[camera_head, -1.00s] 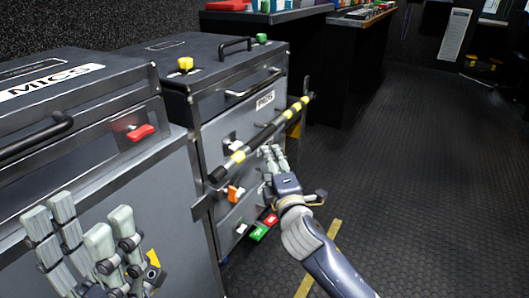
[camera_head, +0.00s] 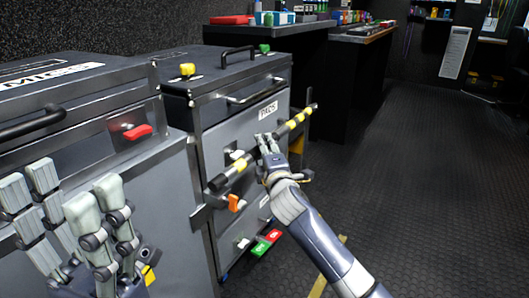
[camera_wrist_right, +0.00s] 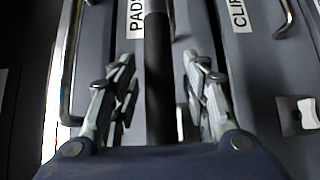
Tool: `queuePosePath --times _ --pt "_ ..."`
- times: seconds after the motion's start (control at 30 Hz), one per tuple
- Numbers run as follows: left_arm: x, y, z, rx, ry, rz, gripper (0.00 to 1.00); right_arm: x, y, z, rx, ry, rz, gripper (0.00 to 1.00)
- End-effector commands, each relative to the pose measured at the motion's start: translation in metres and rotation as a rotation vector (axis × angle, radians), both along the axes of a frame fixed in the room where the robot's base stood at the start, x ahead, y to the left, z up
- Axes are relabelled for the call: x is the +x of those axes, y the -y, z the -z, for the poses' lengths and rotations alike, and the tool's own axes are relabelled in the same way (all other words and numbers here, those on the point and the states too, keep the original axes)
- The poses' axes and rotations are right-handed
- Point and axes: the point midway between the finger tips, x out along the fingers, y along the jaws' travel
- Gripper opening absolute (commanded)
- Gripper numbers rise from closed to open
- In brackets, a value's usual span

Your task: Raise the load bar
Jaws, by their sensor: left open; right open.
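The load bar (camera_head: 227,177) is a black bar with yellow bands, slanting across the front of the grey drawer case. My right gripper (camera_head: 269,143) is at the middle of the bar, its fingertips overlapping it in the head view. In the right wrist view the dark bar (camera_wrist_right: 158,80) runs between the spread fingers of the open right gripper (camera_wrist_right: 160,88), with a gap on each side. My left gripper (camera_head: 68,215) is open and empty at the lower left, in front of the nearer case.
The drawer case (camera_head: 225,125) has an orange latch (camera_head: 236,203) below the bar and green and red tags (camera_head: 266,242) low down. The nearer case (camera_head: 165,185) has a red latch (camera_head: 137,132). The floor (camera_head: 420,190) to the right is clear.

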Motion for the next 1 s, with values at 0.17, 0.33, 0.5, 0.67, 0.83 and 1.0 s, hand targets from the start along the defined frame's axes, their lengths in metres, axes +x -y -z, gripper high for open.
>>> queuePosePath --times 0.17,0.33,0.5,0.67,0.83,1.0 --pt "0.0 0.0 0.0 0.0 0.0 0.0 0.53 0.0 0.0 -0.001 0.0 0.0 0.0 0.43" --pt "0.0 0.0 0.0 0.0 0.0 0.0 0.53 0.0 0.0 0.0 0.0 0.0 0.0 0.04" --pt "0.0 0.0 0.0 0.0 0.0 0.001 0.53 0.0 0.0 0.0 0.0 0.0 0.0 0.0" --pt "0.0 0.0 -0.002 -0.001 0.002 0.001 0.53 0.0 0.0 -0.002 0.002 -0.002 0.0 0.0" --pt "-0.002 -0.001 -0.005 -0.005 0.003 0.001 0.53 0.002 -0.002 -0.008 0.008 -0.008 0.0 0.0" --pt "-0.001 -0.002 0.002 -0.005 -0.041 0.002 0.53 0.007 -0.006 -0.017 0.02 -0.021 -0.001 0.0"
